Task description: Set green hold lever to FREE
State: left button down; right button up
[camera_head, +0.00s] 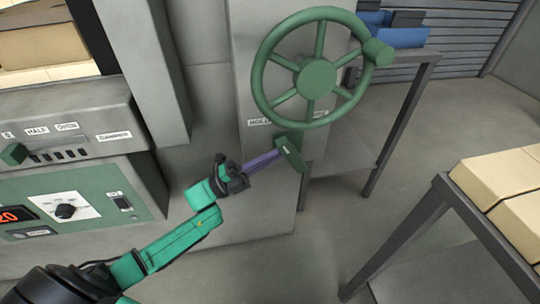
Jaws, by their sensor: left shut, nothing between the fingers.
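The green hold lever (290,152) sits on the grey column below a large green handwheel (318,76). It slants down to the right, with its lower end near the column's right edge. White labels (259,122) flank its pivot, partly covered by the wheel rim and too small to read surely. My left gripper (277,156) reaches in from the lower left. Its purple fingers are shut and empty, with the tips right beside the lever's left side; I cannot tell whether they touch it. My right gripper is not in view.
A green control panel (90,200) with a red display and knob stands at left, below a damper slider (14,154). A dark-framed table (440,184) with tan blocks (500,175) is at right. Another table (420,56) holds blue items behind the wheel. Floor between is clear.

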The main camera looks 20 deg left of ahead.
aim_at(286, 139)
pick_arm(q)
jog(key=r+g+y+p, duration=0.1)
jog(key=y+p, duration=0.1)
jog(key=p, duration=0.3)
jog(key=d+r+g+y+p, duration=0.1)
jog(key=r+g+y+p, duration=0.1)
jog(key=p, duration=0.3)
jog(key=w+r+g+y+p, duration=0.1)
jog(key=y+p, duration=0.2)
jog(key=p, duration=0.3)
jog(key=shift+d+r+g, duration=0.3)
jog(key=shift+d+r, duration=0.05)
jog(key=shift+w+d+f+y+p, duration=0.1)
jog(key=shift+d+y+p, duration=0.05)
jog(key=shift+y+p, duration=0.25)
jog(key=shift+w+d, duration=0.2)
jog(key=shift+d, duration=0.1)
jog(key=shift+w+d, duration=0.1)
jog(key=shift+d, duration=0.05)
jog(key=shift+r, duration=0.2)
jog(key=shift+d+r, duration=0.1)
jog(key=shift+r, duration=0.2)
notch_tip(286, 139, up, 19)
jog(key=shift+p, duration=0.35)
